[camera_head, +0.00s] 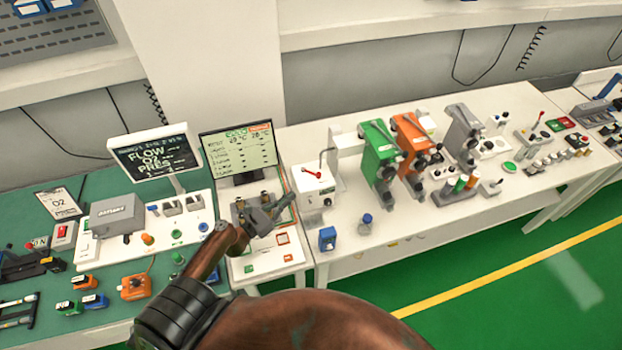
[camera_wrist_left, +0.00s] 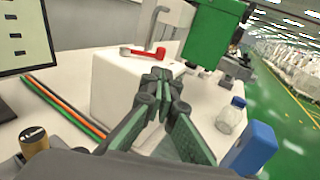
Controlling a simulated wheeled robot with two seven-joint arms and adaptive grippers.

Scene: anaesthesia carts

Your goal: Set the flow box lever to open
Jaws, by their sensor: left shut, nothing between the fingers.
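The flow box, a white box (camera_head: 310,202), stands near the left end of the white table. Its red lever (camera_head: 312,174) is on the upper part and lies roughly sideways in the head view. In the left wrist view the box (camera_wrist_left: 112,88) is just beyond my fingers, and the red lever (camera_wrist_left: 143,52) lies across its top. My left gripper (camera_head: 288,202) is shut and empty, to the left of the box in the head view. In the left wrist view its closed fingertips (camera_wrist_left: 158,82) appear in front of the box, below the lever. I cannot tell whether they touch it. My right gripper is not in view.
A monitor (camera_head: 240,150) stands behind my left gripper. Green (camera_head: 378,150) and orange (camera_head: 410,140) devices stand right of the box. A blue block (camera_head: 327,239) and a small blue-capped bottle (camera_head: 366,224) are at the table's front.

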